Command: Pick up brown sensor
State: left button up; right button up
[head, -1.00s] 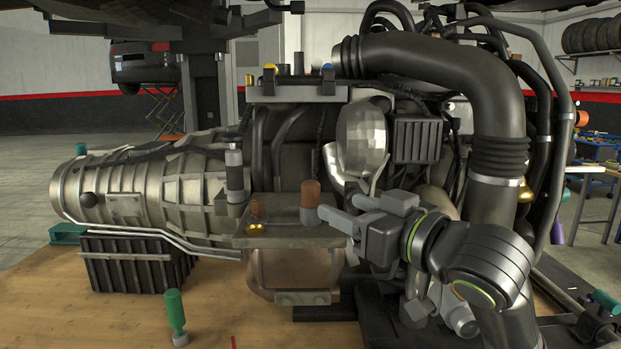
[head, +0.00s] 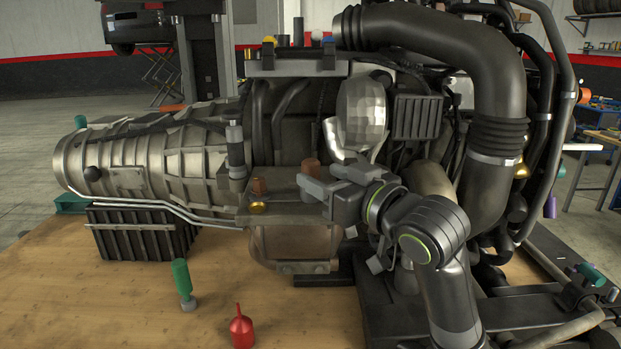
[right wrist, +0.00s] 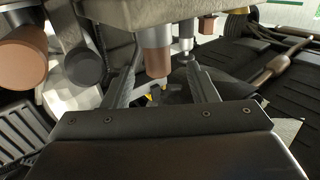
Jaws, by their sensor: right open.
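The brown sensor (head: 311,167) is a short brown cylinder standing upright on the flat plate at the front of the engine. My right gripper (head: 319,177) is at it, with its fingers partly covering the sensor's lower part. In the right wrist view, the brown sensor (right wrist: 157,60) has a pale grey base and lies between the two open fingers of my gripper (right wrist: 162,57). I cannot tell whether either finger touches it. A smaller brown piece (head: 259,186) stands to the left on the same plate. My left gripper is out of view.
The engine's gearbox (head: 145,175) fills the left. A large black hose (head: 490,100) curves at the right. A larger brown round part (right wrist: 22,58) is close at the left in the wrist view. A green-handled tool (head: 182,280) and a red funnel (head: 241,328) are on the wooden surface.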

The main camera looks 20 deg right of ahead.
aim_at(317, 175)
jog(key=b+x, duration=0.1)
jog(key=x, duration=0.1)
jog(key=b+x, duration=0.1)
jog(key=x, duration=0.1)
jog(key=shift+d+f+b, duration=0.1)
jog(key=shift+f+b, duration=0.1)
jog(key=shift+b, duration=0.1)
jog(key=shift+w+r, duration=0.1)
jog(key=shift+w, duration=0.3)
jog(key=shift+s, duration=0.1)
jog(key=shift+c, duration=0.8)
jog(key=c, duration=0.9)
jog(key=shift+r, duration=0.15)
